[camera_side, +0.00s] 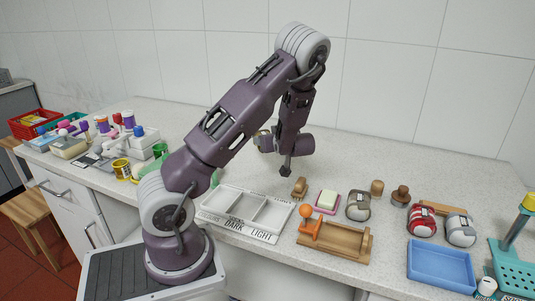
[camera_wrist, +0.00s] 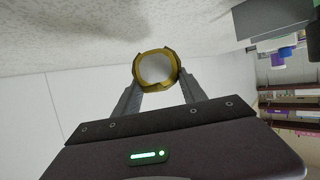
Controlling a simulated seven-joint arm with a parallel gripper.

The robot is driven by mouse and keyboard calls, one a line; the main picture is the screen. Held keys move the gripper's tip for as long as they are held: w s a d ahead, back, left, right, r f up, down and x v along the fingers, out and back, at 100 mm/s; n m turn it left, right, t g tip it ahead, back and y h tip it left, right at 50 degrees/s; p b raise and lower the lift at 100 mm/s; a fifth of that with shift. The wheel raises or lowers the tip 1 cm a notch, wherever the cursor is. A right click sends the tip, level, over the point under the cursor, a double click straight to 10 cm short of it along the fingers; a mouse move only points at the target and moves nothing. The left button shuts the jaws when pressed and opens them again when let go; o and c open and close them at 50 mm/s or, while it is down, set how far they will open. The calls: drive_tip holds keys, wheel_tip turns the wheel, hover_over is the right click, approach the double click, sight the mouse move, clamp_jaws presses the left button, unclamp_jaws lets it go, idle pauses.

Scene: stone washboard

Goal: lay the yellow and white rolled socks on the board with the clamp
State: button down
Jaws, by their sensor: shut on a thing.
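My gripper (camera_wrist: 157,82) is shut on the yellow and white rolled socks (camera_wrist: 156,68), a roundish roll with a yellow rim and a pale middle. In the side view the roll (camera_side: 263,141) is small and partly hidden at my gripper, held up well above the counter behind the white tray. The wooden board (camera_side: 336,242) lies near the counter's front edge, to the right of and below my gripper in the picture. Its orange clamp (camera_side: 309,219) is at the board's left end. The board's top looks bare.
A white tray marked DARK and LIGHT (camera_side: 250,232) lies left of the board. A brush (camera_side: 299,187), soap dish (camera_side: 327,202) and grey rolled socks (camera_side: 358,206) stand behind it. Red socks (camera_side: 422,222), a blue tray (camera_side: 440,267) and a teal caddy (camera_side: 512,262) are right.

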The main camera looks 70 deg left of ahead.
wheel_tip(320, 180, up, 4)
drive_tip(key=shift+f, duration=0.1)
drive_tip(key=shift+w+r, duration=0.2)
drive_tip(key=shift+w, duration=0.15)
drive_tip(key=w+d+r+m+t+h, duration=0.1)
drive_tip(key=w+d+m+t+h, duration=0.25)
drive_tip(key=w+m+t, duration=0.55)
drive_tip(key=w+d+m+t+h, duration=0.4)
drive_tip(key=w+d+m+h, duration=0.15)
drive_tip(key=d, duration=0.55)
drive_tip(key=m+g+h, duration=0.3)
drive_tip(key=m+h, duration=1)
drive_tip(key=h, duration=0.1)
hover_over(328, 236)
drive_tip(key=shift+n, duration=0.25)
wheel_tip(328, 236, down, 10)
